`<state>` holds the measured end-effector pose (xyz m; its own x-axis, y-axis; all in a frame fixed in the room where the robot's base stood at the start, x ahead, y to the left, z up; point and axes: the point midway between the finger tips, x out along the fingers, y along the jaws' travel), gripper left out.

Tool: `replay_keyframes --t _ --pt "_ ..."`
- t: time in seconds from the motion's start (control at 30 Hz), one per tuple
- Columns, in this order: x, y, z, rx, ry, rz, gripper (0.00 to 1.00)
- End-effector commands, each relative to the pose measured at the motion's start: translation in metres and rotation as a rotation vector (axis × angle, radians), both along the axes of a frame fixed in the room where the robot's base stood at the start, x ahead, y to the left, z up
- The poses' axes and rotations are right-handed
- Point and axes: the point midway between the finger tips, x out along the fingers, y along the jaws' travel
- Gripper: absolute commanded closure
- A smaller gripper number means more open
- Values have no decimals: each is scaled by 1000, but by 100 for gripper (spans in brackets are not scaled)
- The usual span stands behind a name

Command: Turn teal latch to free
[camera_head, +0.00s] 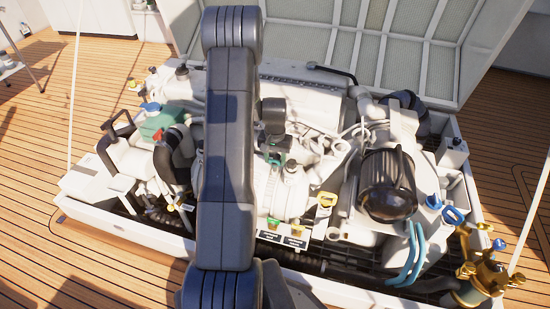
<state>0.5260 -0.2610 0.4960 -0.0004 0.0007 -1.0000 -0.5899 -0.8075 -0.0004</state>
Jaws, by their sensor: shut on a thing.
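The teal latch (276,157) shows as a small green-teal piece in the middle of the engine, just right of my arm. My gripper (274,145) points down at it from above, with its dark fingers at the latch. The gripper is shut on the teal latch. The fingers hide part of the latch, and its exact angle is too small to tell.
My grey arm covers the engine left of the latch. A black cylindrical motor (388,186) stands at the right. A yellow handle (327,199) and a white filler cap (293,171) are near the latch. The raised hatch lid (400,45) stands behind.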

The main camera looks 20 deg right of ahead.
Motion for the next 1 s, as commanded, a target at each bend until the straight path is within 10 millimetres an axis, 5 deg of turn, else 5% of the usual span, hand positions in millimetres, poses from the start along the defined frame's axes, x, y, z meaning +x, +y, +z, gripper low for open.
replay_keyframes --t 0.17,0.2,0.3,0.73,1.0 --pt "0 0 0 -2 -1 3 79" --pt "0 0 0 -1 0 3 50" --pt "0 0 0 -1 0 2 35" --pt "0 0 0 0 0 -30 35" --pt "0 0 -1 -1 -1 -240 35"
